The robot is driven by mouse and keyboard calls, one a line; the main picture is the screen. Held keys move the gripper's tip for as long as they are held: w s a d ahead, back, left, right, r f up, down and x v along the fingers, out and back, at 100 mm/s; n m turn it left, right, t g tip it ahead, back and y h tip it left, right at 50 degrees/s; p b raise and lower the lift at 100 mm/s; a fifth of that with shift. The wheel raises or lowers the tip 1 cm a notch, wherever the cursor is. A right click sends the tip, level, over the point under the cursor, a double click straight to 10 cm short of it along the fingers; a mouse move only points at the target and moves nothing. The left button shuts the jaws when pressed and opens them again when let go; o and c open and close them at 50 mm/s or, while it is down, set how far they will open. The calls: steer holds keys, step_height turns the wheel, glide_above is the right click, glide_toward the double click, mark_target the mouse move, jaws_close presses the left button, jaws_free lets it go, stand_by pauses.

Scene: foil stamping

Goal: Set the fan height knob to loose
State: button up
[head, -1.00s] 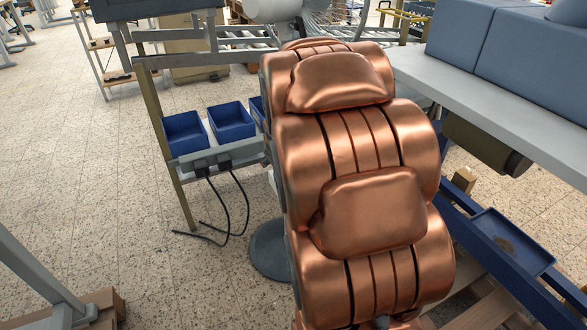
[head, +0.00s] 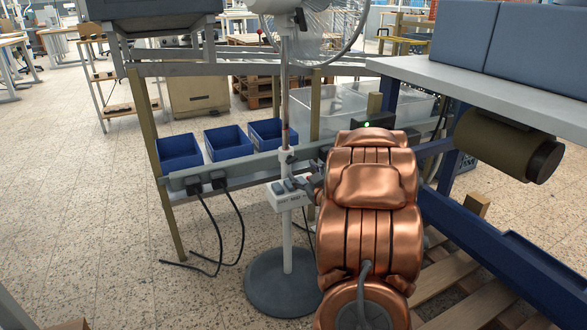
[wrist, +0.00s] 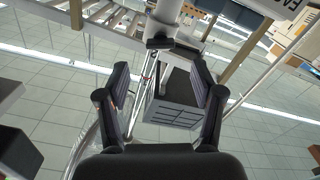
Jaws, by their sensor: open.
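The pedestal fan's pale pole (head: 286,100) rises from a round grey base, with a collar (head: 286,154) partway up. A dark knob (wrist: 160,43) appears on the collar in the wrist view, ahead of my gripper (wrist: 160,80). Its fingers are spread apart with nothing between them, and the knob lies beyond the fingertips. In the head view my gripper (head: 314,184) is just right of the pole, partly hidden behind my copper arm. I cannot tell whether the knob is tight or loose.
A button box (head: 286,196) sits on the pole below the collar. The fan guard (head: 320,30) is above. Blue bins (head: 224,143) line the rack at left, and a workbench (head: 450,75) stands at right. Cables hang from the rack rail.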

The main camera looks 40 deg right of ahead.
mark_target(293, 162)
steer(key=shift+b+x, duration=0.95)
steer(key=shift+x, duration=2.7)
steer(key=c, duration=1.1)
